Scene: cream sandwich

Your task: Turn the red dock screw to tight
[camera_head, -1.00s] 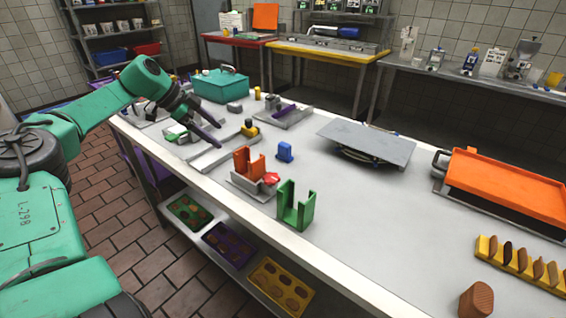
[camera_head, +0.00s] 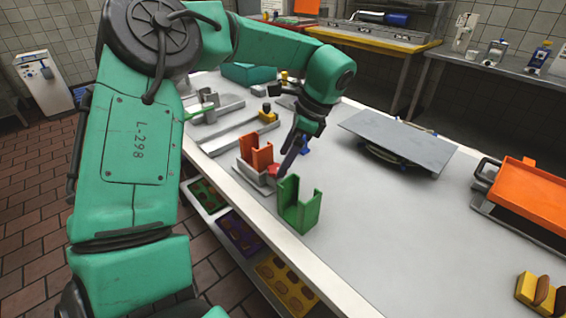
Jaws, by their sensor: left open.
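The red dock screw (camera_head: 272,170) is a small red knob on the front right side of the orange dock (camera_head: 256,154), which stands on a grey base near the table's front edge. My left gripper (camera_head: 286,168) points down just right of the screw, its dark fingers very close to it. Whether they touch the screw or are around it I cannot tell. The gripper is open, and the fingers partly overlap in this view. My right gripper is not in view.
A green U-shaped holder (camera_head: 299,207) stands close in front and right of the screw. A blue piece (camera_head: 305,149) is partly hidden behind my gripper. A grey plate (camera_head: 398,138) and an orange tray (camera_head: 530,187) lie farther right.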

